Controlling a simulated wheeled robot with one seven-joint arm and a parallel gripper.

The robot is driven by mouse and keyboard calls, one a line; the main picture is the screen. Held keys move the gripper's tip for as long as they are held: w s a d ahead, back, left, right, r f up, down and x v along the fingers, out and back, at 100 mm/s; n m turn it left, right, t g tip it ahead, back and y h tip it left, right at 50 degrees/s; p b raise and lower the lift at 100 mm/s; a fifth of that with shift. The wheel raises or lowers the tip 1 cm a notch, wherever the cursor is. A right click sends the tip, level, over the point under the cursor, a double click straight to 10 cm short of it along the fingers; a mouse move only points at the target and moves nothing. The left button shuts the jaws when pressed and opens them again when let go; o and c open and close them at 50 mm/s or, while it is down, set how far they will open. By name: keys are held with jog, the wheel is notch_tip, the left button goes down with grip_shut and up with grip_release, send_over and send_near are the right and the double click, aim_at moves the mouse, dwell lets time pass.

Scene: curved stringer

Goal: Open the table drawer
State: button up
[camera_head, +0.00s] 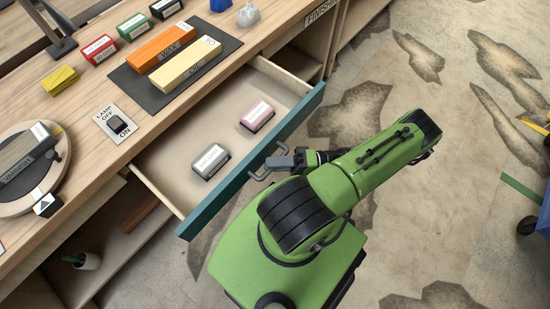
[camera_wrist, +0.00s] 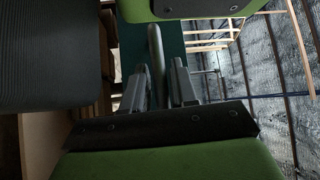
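The table drawer stands pulled out from the wooden workbench, its teal front (camera_head: 225,189) well away from the bench edge. A grey bar handle (camera_head: 257,176) sticks out from the middle of that front. My gripper (camera_head: 284,161) is at the handle, on the outer side of the drawer front. In the wrist view the handle bar (camera_wrist: 156,58) lies between the two fingers of my gripper (camera_wrist: 159,85), with a gap visible to the right finger. Inside the drawer are a grey block (camera_head: 210,161) and a pink block (camera_head: 257,116).
The bench top (camera_head: 60,110) carries a lamp switch (camera_head: 116,123), a dark mat with orange (camera_head: 160,49) and yellow (camera_head: 185,66) blocks, and a round stand (camera_head: 20,200). A blue cart (camera_head: 543,215) is at the far right.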

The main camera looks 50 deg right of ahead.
jog(key=shift+o, duration=0.7)
jog(key=b+v, duration=0.3)
jog(key=v, duration=1.2)
jog(key=shift+s+d, duration=0.2)
jog(key=shift+s, duration=0.1)
